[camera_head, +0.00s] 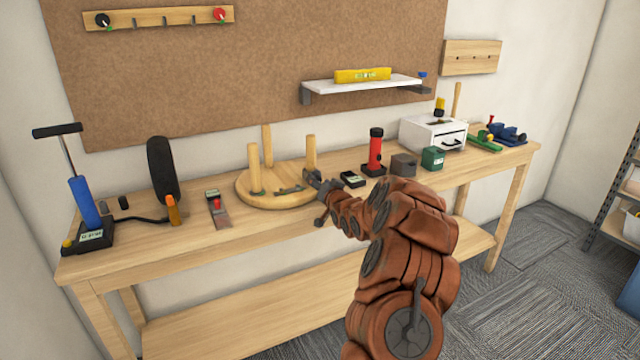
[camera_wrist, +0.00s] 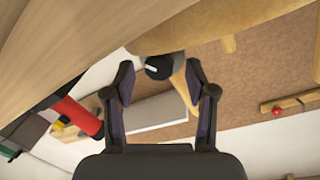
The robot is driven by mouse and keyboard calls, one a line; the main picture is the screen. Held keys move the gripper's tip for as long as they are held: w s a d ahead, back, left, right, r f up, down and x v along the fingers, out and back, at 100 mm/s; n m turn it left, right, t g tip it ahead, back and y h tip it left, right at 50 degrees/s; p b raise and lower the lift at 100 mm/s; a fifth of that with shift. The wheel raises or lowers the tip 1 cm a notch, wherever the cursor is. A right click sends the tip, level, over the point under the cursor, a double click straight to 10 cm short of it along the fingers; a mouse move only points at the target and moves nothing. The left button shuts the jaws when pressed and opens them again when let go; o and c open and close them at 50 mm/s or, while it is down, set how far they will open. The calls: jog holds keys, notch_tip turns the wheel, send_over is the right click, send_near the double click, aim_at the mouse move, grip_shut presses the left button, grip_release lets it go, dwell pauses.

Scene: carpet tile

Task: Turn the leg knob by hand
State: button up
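A round wooden stool seat (camera_head: 268,201) lies on the workbench with its legs (camera_head: 254,168) pointing up. In the wrist view a dark round knob (camera_wrist: 158,68) with a white mark sits by the base of a wooden leg (camera_wrist: 183,88). My gripper (camera_wrist: 160,66) is open, with one finger on each side of the knob and visible gaps to it. In the head view my gripper (camera_head: 322,184) is at the right edge of the seat. There the knob cannot be made out behind the gripper.
A dark grey block (camera_head: 403,165) and a green box (camera_head: 432,158) are farther right. A scraper-like tool (camera_head: 217,210) lies left of the seat. The bench front (camera_head: 290,233) is fairly clear.

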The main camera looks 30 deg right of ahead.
jog(key=shift+s, duration=0.15)
jog(key=shift+s, duration=0.25)
jog(key=f+v, duration=0.1)
jog(key=v, duration=1)
jog(key=shift+r, duration=0.5)
jog(key=shift+a, duration=0.15)
jog(key=s+a+r+n+g+y+p, duration=0.1)
jog(key=s+a+n+g+y+p, duration=0.25)
jog(key=a, duration=0.65)
jog(key=s+a+r+n+g+p, duration=0.1)
jog(key=s+a+n+g, duration=0.1)
jog(key=s+a+g, duration=0.5)
jog(key=s+a+r+g+p, duration=0.1)
jog(key=s+a, duration=0.3)
jog(key=s, duration=0.8)
jog(key=s+a+r+n+g+p, duration=0.1)
jog(key=s+a+r+g+p, duration=0.1)
jog(key=s, duration=1)
jog(key=s+a+r+n+g+p, duration=0.1)
jog(key=s+a+r+g, duration=0.2)
jog(key=s, duration=1)
jog(key=a+g, duration=0.2)
jog(key=a, duration=0.2)
jog(key=shift+a+p, duration=0.35)
jog(key=shift+a, duration=0.05)
